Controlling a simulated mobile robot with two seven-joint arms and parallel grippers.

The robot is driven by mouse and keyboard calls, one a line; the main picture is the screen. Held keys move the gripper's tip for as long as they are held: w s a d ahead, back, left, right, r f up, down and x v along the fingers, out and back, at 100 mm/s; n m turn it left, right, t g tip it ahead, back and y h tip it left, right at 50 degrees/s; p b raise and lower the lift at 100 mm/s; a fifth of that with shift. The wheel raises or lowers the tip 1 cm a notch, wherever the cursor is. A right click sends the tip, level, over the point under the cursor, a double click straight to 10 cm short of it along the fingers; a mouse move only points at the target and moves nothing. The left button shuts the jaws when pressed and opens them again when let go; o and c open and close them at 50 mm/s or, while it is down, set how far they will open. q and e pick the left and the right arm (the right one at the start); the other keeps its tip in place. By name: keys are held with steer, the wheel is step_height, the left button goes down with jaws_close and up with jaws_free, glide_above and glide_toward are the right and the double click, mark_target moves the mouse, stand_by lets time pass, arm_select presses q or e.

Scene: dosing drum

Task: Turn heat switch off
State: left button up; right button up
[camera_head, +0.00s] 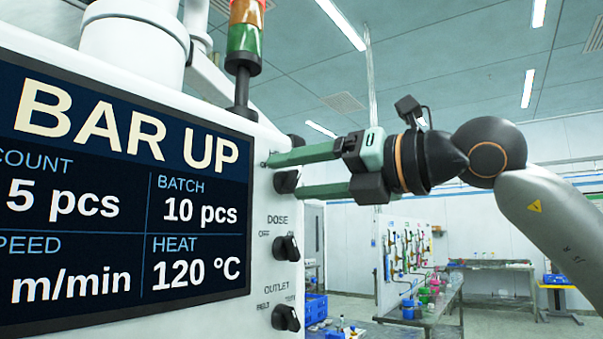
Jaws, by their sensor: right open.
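A dark knob (287,182) shows at the top of the switch column on the white machine's side panel. It is partly hidden by my right gripper, and its label and setting cannot be read, so I cannot confirm it is the heat switch. My right gripper (283,174) is open, its green fingers pointing left at the panel, one above and one below or in front of this knob. I cannot tell whether they touch it. The display (110,200) reads HEAT 120 °C. My left gripper is not in view.
Below are the DOSE knob (287,247), marked OFF on its left, and the OUTLET knob (286,317), marked BELT on its left. A signal light (244,40) stands above the panel. A workbench (430,318) stands farther back right.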

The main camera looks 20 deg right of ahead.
jaws_close()
stand_by(0.4)
steer(key=shift+n, duration=1.1)
steer(key=n, duration=0.2)
steer(key=shift+a+n+b, duration=0.1)
steer(key=shift+n+b, duration=0.2)
steer(key=n, duration=0.3)
steer(key=shift+s+a+r+n, duration=0.1)
steer(key=shift+s+n, duration=0.05)
steer(key=shift+n, duration=0.15)
steer(key=shift+n+p, duration=0.55)
steer(key=shift+n, duration=1.15)
